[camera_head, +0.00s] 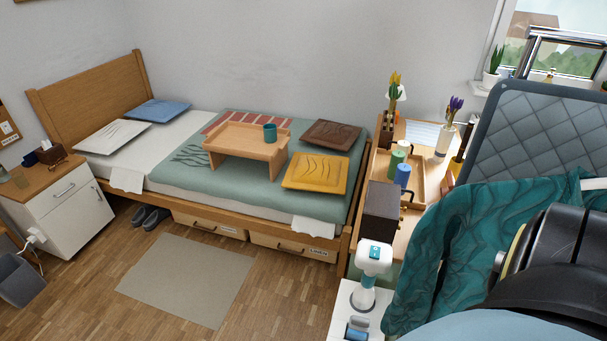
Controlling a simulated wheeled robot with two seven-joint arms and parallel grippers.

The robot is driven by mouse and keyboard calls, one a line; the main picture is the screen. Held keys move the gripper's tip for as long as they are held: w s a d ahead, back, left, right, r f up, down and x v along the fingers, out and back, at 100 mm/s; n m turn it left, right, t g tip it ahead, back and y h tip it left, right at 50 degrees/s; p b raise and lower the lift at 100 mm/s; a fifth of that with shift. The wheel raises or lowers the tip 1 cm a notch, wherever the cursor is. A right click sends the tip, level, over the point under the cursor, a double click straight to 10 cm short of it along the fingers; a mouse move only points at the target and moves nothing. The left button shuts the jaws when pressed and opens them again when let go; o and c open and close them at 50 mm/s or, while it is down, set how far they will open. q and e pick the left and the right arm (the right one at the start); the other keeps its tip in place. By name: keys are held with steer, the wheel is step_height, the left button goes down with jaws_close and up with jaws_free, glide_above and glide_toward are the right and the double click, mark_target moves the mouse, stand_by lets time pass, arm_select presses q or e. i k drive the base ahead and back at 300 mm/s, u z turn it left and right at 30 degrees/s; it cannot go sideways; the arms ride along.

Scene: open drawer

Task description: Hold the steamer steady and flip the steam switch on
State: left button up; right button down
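A white and teal upright device, which looks like the steamer (372,262), stands near the bottom centre-right. Its broad white head has a small teal switch (375,253) on its face; I cannot tell whether the switch is on or off. Below the head are a teal neck and a wider white foot. It stands upright on a white top (342,311). No gripper of mine shows, and nothing is seen touching the steamer. Large dark parts, likely of my own arm, fill the lower right corner.
Teal cloth (440,262) hangs close to the steamer's right, below a grey quilted board (535,140). A dark brown box (381,212) stands on the wooden desk behind it. A small blue item (356,328) lies in front. Open floor (275,300) is to the left.

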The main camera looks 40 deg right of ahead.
mark_target(374, 253)
steer(key=u, duration=0.15)
steer(key=i, duration=0.65)
steer(key=z, duration=2.05)
